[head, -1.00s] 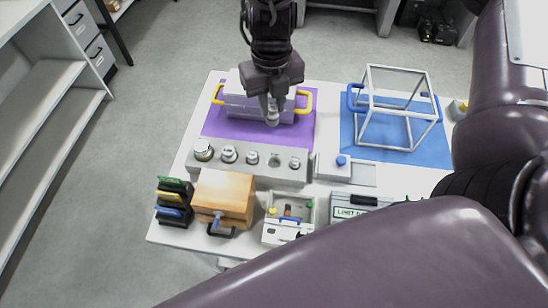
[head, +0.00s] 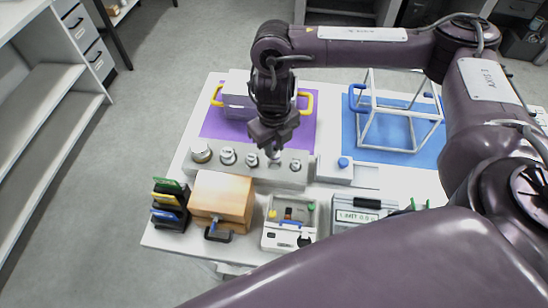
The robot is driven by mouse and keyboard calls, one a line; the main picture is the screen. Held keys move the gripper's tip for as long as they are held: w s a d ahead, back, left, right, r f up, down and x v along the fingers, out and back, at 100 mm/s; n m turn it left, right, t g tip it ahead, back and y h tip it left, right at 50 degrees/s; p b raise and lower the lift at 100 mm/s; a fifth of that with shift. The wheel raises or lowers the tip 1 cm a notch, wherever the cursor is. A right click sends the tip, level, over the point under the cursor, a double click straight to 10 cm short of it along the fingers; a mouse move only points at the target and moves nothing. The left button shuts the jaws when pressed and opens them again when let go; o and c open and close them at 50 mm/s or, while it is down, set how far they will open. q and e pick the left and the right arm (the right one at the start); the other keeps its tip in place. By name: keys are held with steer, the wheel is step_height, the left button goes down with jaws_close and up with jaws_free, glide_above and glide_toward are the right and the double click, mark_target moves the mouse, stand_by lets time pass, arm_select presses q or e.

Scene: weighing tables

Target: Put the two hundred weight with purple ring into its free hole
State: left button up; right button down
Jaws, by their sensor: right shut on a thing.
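The weight block (head: 236,172) is a long grey block with a row of metal weights of falling size, standing along the near edge of the purple mat. My right gripper (head: 273,150) points down over the block's right half, shut on a small silvery weight (head: 274,155). The weight is at the fourth place from the left, where the hole is. I cannot tell whether it is inside the hole or just above it. Its purple ring cannot be made out. The neighbouring weights (head: 252,159) and (head: 295,165) stand in their holes. My left gripper is not in view.
A grey case with yellow handles (head: 307,102) stands on the purple mat (head: 218,125). A white wire frame (head: 388,112) stands on the blue mat (head: 430,150). A wooden box (head: 222,195), a small tray (head: 290,222) and a display unit (head: 358,215) line the near side.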

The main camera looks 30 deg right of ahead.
mark_target(274, 157)
step_height(274, 157, down, 5)
steer(key=shift+r+b, duration=0.15)
steer(key=shift+b, duration=0.45)
steer(key=shift+w, duration=0.1)
steer(key=shift+f, duration=0.3)
steer(key=c, duration=1.2)
jaws_free()
steer(key=shift+c, duration=0.2)
